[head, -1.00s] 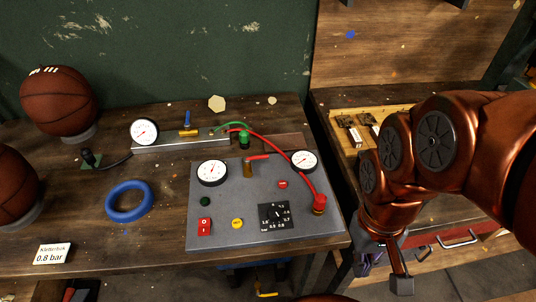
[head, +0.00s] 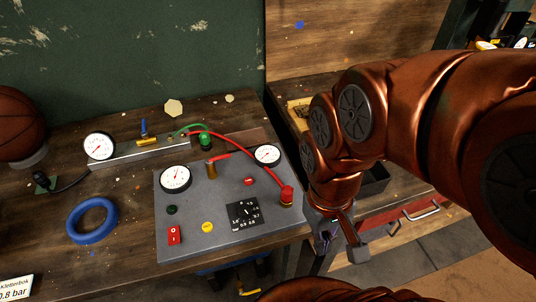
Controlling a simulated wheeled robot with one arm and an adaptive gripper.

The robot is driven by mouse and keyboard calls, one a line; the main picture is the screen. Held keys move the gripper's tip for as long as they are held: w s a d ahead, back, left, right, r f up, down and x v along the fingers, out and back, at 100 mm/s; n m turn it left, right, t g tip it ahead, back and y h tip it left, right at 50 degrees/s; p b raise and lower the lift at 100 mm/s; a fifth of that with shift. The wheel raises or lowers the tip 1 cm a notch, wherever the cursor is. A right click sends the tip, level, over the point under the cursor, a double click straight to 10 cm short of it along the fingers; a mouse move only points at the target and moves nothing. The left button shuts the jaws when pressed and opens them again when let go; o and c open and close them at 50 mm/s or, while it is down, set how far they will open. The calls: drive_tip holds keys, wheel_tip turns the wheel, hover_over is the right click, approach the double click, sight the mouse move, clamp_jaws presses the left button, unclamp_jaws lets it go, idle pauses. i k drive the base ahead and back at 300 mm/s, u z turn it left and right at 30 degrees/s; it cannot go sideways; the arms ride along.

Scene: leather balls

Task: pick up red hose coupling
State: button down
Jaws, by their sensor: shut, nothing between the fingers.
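The red hose coupling (head: 286,195) stands upright at the right edge of the grey control panel (head: 190,240), at the end of a red hose (head: 243,146). My gripper (head: 326,238) is small and dark, below my copper-coloured arm. In the picture it is to the right of and lower than the red coupling, apart from it, past the bench's right edge. It is shut and empty; its fingertips are hard to make out.
On the panel are two gauges, a brass valve with a red lever (head: 211,168), a red switch (head: 174,235) and a dial (head: 244,213). A blue ring (head: 92,221) and a basketball (head: 18,125) are at left. A second bench with a red drawer (head: 405,212) stands at right.

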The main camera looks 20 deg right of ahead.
sight(287, 192)
drive_tip(key=z, duration=2.3)
drive_tip(key=k, duration=1.3)
drive_tip(key=u, duration=1.85)
